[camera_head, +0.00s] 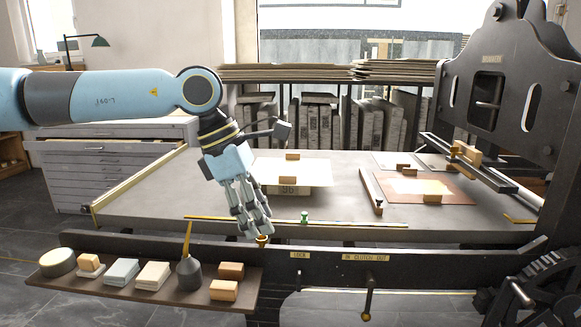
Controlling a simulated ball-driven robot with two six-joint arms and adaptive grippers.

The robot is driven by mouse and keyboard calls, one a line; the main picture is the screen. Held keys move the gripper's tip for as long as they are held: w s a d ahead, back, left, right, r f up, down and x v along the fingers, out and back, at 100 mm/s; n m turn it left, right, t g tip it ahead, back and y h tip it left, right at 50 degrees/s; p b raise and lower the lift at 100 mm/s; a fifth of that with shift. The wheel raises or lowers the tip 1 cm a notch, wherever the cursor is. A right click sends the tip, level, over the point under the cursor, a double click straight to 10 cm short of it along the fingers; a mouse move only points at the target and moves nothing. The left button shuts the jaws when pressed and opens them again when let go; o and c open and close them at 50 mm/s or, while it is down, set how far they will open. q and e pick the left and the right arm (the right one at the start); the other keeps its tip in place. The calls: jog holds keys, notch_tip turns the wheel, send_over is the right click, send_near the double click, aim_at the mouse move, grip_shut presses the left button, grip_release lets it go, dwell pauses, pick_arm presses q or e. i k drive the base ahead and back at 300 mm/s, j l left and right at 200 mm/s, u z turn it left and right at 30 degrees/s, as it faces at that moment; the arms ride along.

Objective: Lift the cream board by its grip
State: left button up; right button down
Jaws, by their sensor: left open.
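The cream board (302,172) lies flat on the grey press bed, left of its middle. A small wooden block (292,156) stands at its far edge, and another block (288,190) with a dark mark is at its near edge; I cannot tell for certain which is the grip. My left gripper (257,230) is open and empty, fingers pointing down. My right gripper is out of view.
A low front shelf (110,287) holds a tin, pads, wooden blocks and a dark oil can (189,272) with a tall yellow spout. A small green object (304,217) stands at the bed's front. A brown board (430,188) with blocks and the black press frame (500,85) are at right.

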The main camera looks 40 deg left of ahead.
aim_at(292, 169)
jog(key=i+j, duration=0.35)
jog(key=j, duration=0.15)
jog(key=i+j, duration=0.35)
jog(key=j, duration=0.15)
jog(key=i+j, duration=0.35)
jog(key=j, duration=0.2)
